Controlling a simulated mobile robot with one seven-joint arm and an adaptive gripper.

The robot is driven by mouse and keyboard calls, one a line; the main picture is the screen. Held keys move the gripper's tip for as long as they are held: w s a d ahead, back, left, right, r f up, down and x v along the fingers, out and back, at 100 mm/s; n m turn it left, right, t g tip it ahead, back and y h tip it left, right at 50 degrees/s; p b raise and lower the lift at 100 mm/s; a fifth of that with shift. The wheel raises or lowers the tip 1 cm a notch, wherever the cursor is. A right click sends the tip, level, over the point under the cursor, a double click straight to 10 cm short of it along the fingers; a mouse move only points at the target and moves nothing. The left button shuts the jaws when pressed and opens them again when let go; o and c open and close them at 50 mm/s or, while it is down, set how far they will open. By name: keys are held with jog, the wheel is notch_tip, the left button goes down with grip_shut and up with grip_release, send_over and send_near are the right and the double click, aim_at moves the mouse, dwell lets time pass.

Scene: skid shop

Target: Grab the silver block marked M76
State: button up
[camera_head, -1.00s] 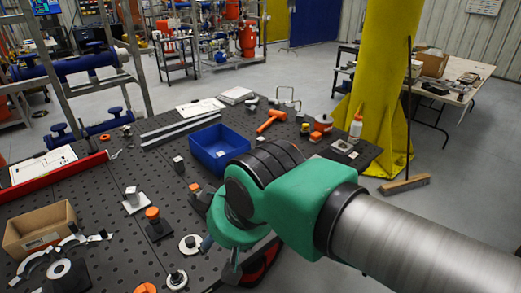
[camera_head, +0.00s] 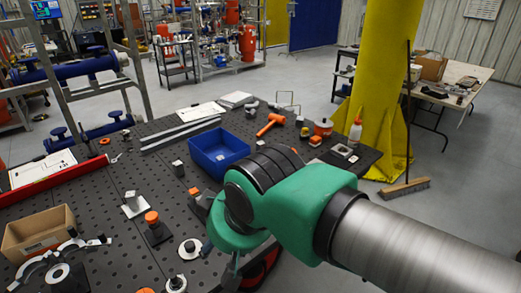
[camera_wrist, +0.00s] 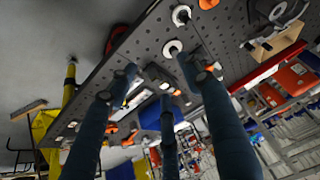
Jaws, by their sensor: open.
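Two small silver blocks show in the head view, and I cannot read a mark on either. One silver block (camera_head: 131,198) sits on a pale square plate on the dark perforated table. The other silver block (camera_head: 178,168) stands on the table just left of the blue bin (camera_head: 219,153). My gripper (camera_wrist: 158,78) has its dark fingers spread and empty in the wrist view, pointing toward the table. The blue bin also shows there, partly behind a finger (camera_wrist: 152,115). In the head view my green wrist hides most of the gripper, which is right of both blocks.
An orange-topped dark block (camera_head: 153,226), a round flanged disc (camera_head: 189,248) and a cardboard box (camera_head: 38,231) stand at the near left. A yellow column (camera_head: 388,90) rises behind the table.

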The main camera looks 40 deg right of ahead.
jog(key=shift+w+r, duration=0.1)
jog(key=shift+r, duration=0.05)
jog(key=w+d+r+p, duration=0.2)
jog(key=w+d+r, duration=0.15)
jog(key=w, duration=0.25)
jog(key=w+d+r+g+p, duration=0.1)
jog(key=w+d+r, duration=0.1)
jog(key=w+r, duration=0.3)
jog(key=w+d+r+p, duration=0.2)
jog(key=w+r, duration=0.1)
jog(key=w, duration=0.4)
jog(key=w+d+r+g+p, duration=0.1)
jog(key=w+d+p, duration=0.2)
jog(key=w+d, duration=0.5)
jog(key=w+d+g+p, duration=0.1)
jog(key=w+d+p, duration=0.1)
jog(key=w+d, duration=0.65)
jog(key=w+d+f+g+p, duration=0.1)
jog(key=w+d+f+p, duration=0.2)
jog(key=w+d+f, duration=0.35)
jog(key=w+d+f+g+p, duration=0.1)
jog(key=w+d+f+p, duration=0.15)
jog(key=w+d, duration=0.6)
jog(key=w+d+f+p, duration=0.1)
jog(key=d+f+p, duration=0.2)
jog(key=d+f, duration=1.2)
jog(key=shift+w+d+f+m+g+p, duration=0.15)
jog(key=shift+d+f+m+g+p, duration=0.2)
jog(key=shift+d, duration=0.7)
